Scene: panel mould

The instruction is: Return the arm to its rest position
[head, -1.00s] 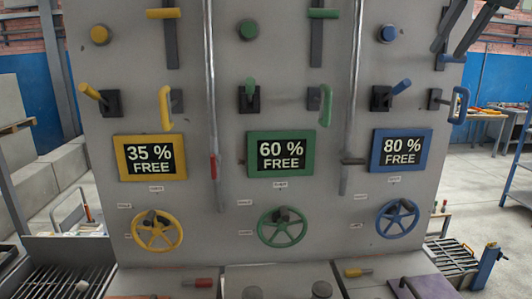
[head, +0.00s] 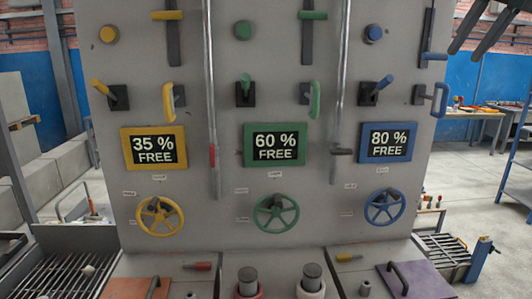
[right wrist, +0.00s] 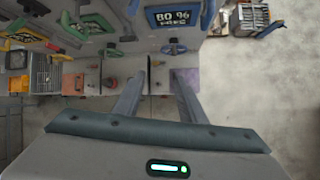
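My right gripper (head: 468,48) shows as two dark fingers at the top right of the head view, near the panel's upper right edge. In the right wrist view its fingers (right wrist: 158,75) stand apart with nothing between them. It is open and empty. The grey panel (head: 230,120) fills the middle of the head view. It carries yellow, green and blue columns of levers, handles and wheels. The displays read 35 % FREE (head: 154,150), 60 % FREE (head: 274,146) and 80 % FREE (head: 388,143). My left gripper is not in view.
A blue handle (head: 440,98) sticks out at the panel's right edge. Two capped cylinders (head: 311,281) stand on the ledge below the panel. A grated bench (head: 60,275) is at the lower left. Open floor (head: 470,205) lies right of the panel.

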